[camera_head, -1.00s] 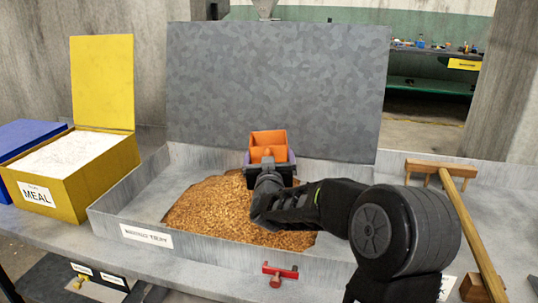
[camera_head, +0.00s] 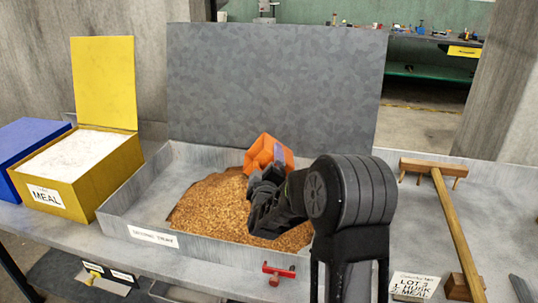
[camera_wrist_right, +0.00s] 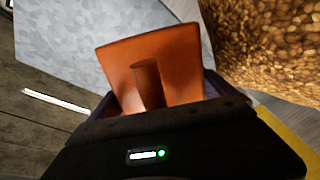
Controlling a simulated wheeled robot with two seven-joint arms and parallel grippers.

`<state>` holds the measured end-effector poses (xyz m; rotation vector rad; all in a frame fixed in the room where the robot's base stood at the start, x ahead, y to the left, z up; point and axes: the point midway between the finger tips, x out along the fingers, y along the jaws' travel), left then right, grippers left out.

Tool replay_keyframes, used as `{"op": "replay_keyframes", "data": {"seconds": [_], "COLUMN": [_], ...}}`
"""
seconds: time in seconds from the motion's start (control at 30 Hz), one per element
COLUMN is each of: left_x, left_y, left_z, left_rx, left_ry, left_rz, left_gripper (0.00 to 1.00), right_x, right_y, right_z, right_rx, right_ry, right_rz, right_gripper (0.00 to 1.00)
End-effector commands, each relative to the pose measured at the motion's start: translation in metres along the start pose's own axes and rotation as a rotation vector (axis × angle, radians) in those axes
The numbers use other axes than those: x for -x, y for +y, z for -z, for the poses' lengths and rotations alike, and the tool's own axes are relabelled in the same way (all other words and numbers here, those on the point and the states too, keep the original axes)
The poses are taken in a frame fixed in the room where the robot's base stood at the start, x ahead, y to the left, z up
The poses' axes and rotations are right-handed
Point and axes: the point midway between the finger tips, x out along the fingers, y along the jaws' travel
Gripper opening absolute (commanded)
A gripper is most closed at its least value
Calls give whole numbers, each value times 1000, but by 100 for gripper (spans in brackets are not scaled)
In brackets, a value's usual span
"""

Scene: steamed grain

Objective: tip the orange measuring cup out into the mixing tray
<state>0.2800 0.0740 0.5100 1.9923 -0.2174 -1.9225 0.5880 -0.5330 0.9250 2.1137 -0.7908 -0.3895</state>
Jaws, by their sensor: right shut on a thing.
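The orange measuring cup (camera_head: 266,152) is held over the back right part of the mixing tray (camera_head: 122,212), tilted compared with earlier. My right gripper (camera_head: 262,180) is shut on it. In the right wrist view the cup (camera_wrist_right: 185,62) fills the middle in front of my gripper (camera_wrist_right: 160,110); its inside cannot be seen clearly. Brown grain (camera_head: 215,212) lies in a heap in the tray below the cup and shows at the upper right of the wrist view (camera_wrist_right: 270,35). No falling grain can be made out. My left gripper is out of view.
A yellow box of white meal (camera_head: 85,190) with its lid up and a blue box (camera_head: 25,145) stand left of the tray. A grey panel (camera_head: 275,85) rises behind it. A wooden rake (camera_head: 452,220) lies on the right; a red handle (camera_head: 278,270) is at the front.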

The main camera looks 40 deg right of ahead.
Motion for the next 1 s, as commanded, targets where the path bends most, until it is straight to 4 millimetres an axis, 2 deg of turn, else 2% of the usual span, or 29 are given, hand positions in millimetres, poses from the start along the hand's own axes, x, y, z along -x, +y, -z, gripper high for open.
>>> {"op": "replay_keyframes", "data": {"seconds": [0.03, 0.3, 1.0], "left_x": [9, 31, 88], "left_y": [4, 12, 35], "left_z": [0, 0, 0], "left_rx": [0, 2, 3], "left_ry": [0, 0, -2], "left_rz": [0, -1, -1], "left_gripper": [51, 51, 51], "right_x": [0, 0, 0], "right_y": [1, -9, -10], "right_z": [5, 11, 40], "right_rx": [45, 315, 835], "right_ry": [2, 2, 3], "right_rz": [0, -2, -2], "right_gripper": [21, 21, 21]}}
